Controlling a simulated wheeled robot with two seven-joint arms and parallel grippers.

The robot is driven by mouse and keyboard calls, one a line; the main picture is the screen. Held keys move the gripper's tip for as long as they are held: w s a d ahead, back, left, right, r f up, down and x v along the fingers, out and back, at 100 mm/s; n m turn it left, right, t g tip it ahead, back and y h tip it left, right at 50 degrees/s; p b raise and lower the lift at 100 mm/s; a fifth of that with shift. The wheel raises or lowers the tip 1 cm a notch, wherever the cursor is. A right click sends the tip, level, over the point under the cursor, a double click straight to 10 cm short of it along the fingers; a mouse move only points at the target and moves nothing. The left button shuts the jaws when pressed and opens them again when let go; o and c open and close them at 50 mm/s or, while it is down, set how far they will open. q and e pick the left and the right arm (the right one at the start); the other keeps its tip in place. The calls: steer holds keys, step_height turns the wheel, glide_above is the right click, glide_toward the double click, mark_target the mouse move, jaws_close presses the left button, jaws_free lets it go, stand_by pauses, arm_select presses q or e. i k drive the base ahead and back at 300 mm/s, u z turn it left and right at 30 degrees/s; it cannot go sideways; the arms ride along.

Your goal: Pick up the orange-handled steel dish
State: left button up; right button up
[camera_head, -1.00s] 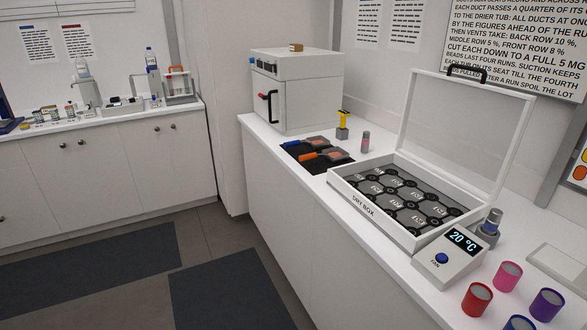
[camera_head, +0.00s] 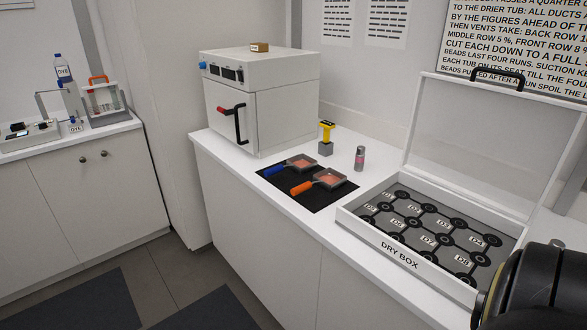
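The orange-handled steel dish (camera_head: 330,179) lies on a black mat (camera_head: 312,201) on the white counter. Its orange handle (camera_head: 302,188) points left toward the counter's front edge, and its shallow pan holds something reddish-orange. A blue-handled dish (camera_head: 301,162) lies just behind it on the same mat, apart from it. A black rounded part of my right arm shows at the lower right corner, to the right of the dry box. Neither gripper's fingers are in view.
A white oven (camera_head: 262,105) stands behind the mat, its door shut. The open dry box (camera_head: 385,240) is to the right, lid raised. A yellow-topped tool (camera_head: 326,134) and a small grey bottle (camera_head: 359,158) stand behind the dishes. The counter in front of the mat is clear.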

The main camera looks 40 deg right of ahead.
mark_target(329, 179)
steer(key=z, duration=0.7)
steer(key=i, duration=1.15)
steer(key=z, duration=1.2)
